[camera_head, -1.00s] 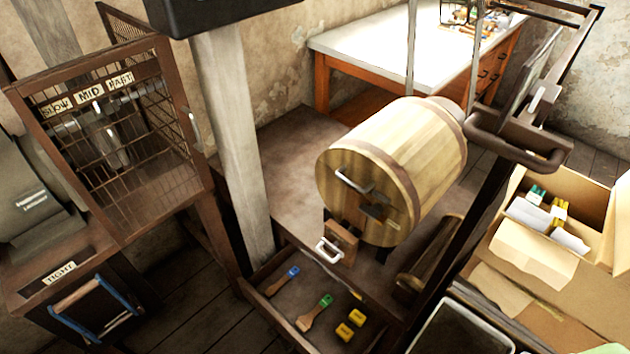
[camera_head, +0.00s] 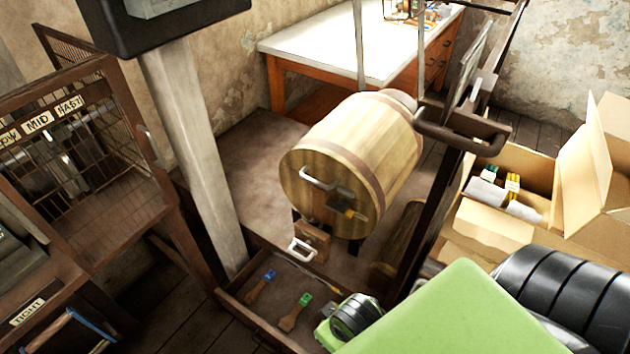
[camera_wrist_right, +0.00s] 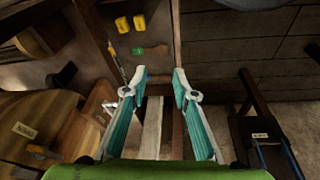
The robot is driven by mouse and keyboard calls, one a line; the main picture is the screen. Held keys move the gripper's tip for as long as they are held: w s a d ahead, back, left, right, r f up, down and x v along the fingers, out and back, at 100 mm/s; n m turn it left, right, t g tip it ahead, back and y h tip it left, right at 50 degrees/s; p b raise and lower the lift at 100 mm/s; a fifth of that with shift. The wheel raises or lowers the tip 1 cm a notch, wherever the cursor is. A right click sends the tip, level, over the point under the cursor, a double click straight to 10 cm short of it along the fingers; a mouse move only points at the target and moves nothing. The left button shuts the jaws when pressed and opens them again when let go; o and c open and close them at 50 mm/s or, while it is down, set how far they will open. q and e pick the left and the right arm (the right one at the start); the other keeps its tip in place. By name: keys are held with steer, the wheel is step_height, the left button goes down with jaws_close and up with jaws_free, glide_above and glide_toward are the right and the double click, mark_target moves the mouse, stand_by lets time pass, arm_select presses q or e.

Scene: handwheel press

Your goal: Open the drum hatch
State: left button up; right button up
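The wooden drum (camera_head: 375,140) stands tilted on its support near the middle of the head view. Its round front hatch (camera_head: 310,170) looks closed, with a metal bar handle (camera_head: 318,180) and a dark latch with a yellowish tip (camera_head: 347,209). Part of the drum (camera_wrist_right: 65,130) shows at the lower left of the right wrist view. My right gripper (camera_wrist_right: 160,80) is open, its two fingers apart with nothing between them. In the head view, my green and black right arm comes in from the lower right; its fingertips are not clear there. My left gripper is in neither view.
Below the drum is a small wooden block with a pale handle (camera_head: 302,248). An open drawer holds a blue-marked brush (camera_head: 262,284) and a green-marked brush (camera_head: 296,312). A post (camera_head: 195,150) stands left of the drum. A cardboard box (camera_head: 490,230) and a dark bar handle (camera_head: 462,135) are at right.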

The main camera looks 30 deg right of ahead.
step_height(320, 180, up, 5)
steer(key=w+d+h, duration=0.1)
steer(key=w+d, duration=0.1)
steer(key=n+t+h, duration=0.6)
steer(key=t+h, duration=0.2)
steer(key=h, duration=0.2)
glide_toward(315, 181)
steer(key=x, duration=0.3)
steer(key=p+x, duration=0.1)
steer(key=x, duration=0.6)
steer(key=shift+w+d+f+p, duration=0.1)
steer(key=shift+f+p, duration=0.25)
jaws_close()
